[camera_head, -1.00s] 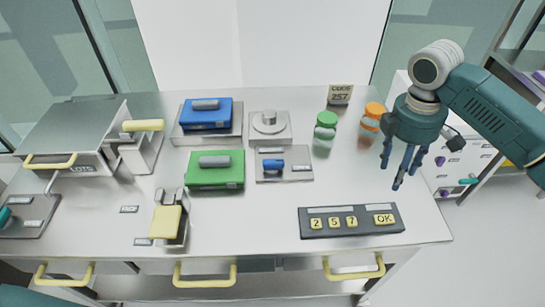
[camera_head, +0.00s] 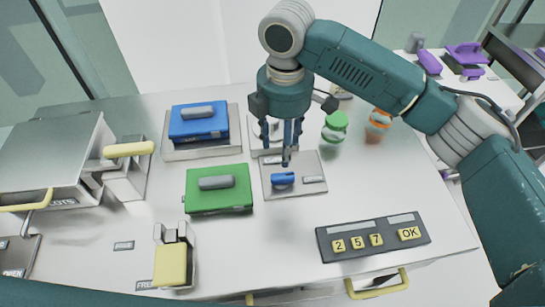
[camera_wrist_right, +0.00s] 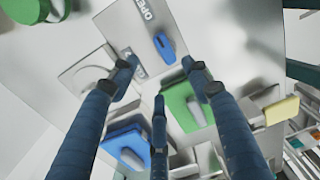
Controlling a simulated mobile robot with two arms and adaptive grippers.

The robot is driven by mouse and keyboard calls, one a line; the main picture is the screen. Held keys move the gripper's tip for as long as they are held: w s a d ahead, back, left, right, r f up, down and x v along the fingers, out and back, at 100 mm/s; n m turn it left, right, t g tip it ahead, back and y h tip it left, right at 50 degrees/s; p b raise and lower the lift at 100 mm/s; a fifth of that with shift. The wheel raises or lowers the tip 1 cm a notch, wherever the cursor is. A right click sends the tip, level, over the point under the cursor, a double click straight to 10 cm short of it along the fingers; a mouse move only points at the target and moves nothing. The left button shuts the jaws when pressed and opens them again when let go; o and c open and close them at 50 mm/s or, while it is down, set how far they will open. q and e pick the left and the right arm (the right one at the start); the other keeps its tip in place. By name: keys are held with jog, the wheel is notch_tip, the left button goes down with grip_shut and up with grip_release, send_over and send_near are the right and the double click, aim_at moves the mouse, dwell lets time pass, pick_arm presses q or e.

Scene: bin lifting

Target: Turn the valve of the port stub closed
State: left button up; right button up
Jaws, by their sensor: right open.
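The blue valve handle (camera_head: 283,180) lies roughly left to right on a flat grey plate (camera_head: 307,191) in the middle of the table. In the right wrist view the handle (camera_wrist_right: 165,47) points towards a label reading OPEN (camera_wrist_right: 147,12); a second label is partly hidden behind a finger. A round metal fitting (camera_head: 257,130) behind the plate is mostly hidden by my right gripper. My right gripper (camera_head: 287,158) is open and empty, fingers downward, just behind and above the blue handle, apparently not touching it. My left gripper is out of view.
A green case (camera_head: 230,202) and a blue case (camera_head: 190,130) stand left of the plate. Green (camera_head: 335,124) and orange (camera_head: 378,122) capped jars stand to the right. A keypad (camera_head: 373,236) lies at front right.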

aim_at(282, 173)
jog(key=shift+s+f, duration=0.1)
jog(key=shift+f, duration=0.35)
jog(key=f, duration=0.2)
jog(key=f+p, duration=0.1)
jog(key=f, duration=0.2)
jog(key=shift+s+d+f, duration=0.3)
jog(key=shift+f, duration=0.1)
notch_tip(282, 173, down, 2)
jog(key=shift+w+a+f+p, duration=0.1)
jog(key=shift+f+p, duration=0.15)
jog(key=shift+p, duration=0.05)
jog(key=shift+f, duration=0.6)
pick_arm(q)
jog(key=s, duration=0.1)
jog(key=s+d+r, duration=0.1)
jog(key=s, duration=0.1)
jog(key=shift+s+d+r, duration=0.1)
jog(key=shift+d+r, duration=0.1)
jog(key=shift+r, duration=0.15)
pick_arm(e)
jog(key=c, duration=1.2)
